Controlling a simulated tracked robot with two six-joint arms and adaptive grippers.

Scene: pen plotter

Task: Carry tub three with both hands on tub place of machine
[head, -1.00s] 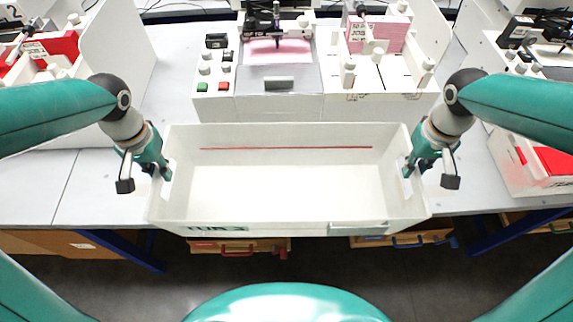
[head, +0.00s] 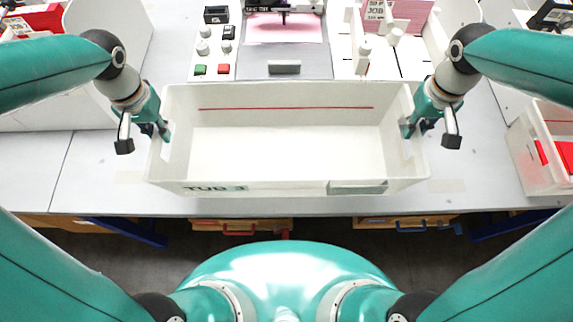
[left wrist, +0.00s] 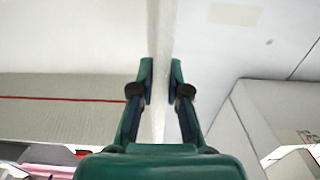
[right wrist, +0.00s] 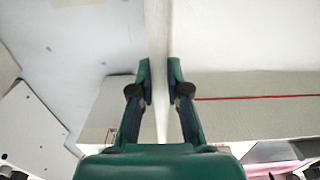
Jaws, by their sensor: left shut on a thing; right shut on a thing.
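Tub three (head: 290,188), a white, empty tub labelled "TUB 3" with a red line along its inner back wall, is level over the grey table (head: 95,165), in front of the machine (head: 283,67). I cannot tell if its bottom touches the table. My left gripper (head: 163,132) is shut on the tub's left end wall, and my right gripper (head: 408,130) on its right end wall. In the left wrist view (left wrist: 160,75) and right wrist view (right wrist: 159,75) the thin wall stands between the fingers. The tub hides the table spot beneath it.
The machine carries a green button (head: 200,70) and a red button (head: 224,69). Pale marks (head: 130,177) (head: 446,186) lie on the table beside the tub. A bin with red things (head: 535,160) stands at the right. Drawers (head: 408,224) sit below the table edge.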

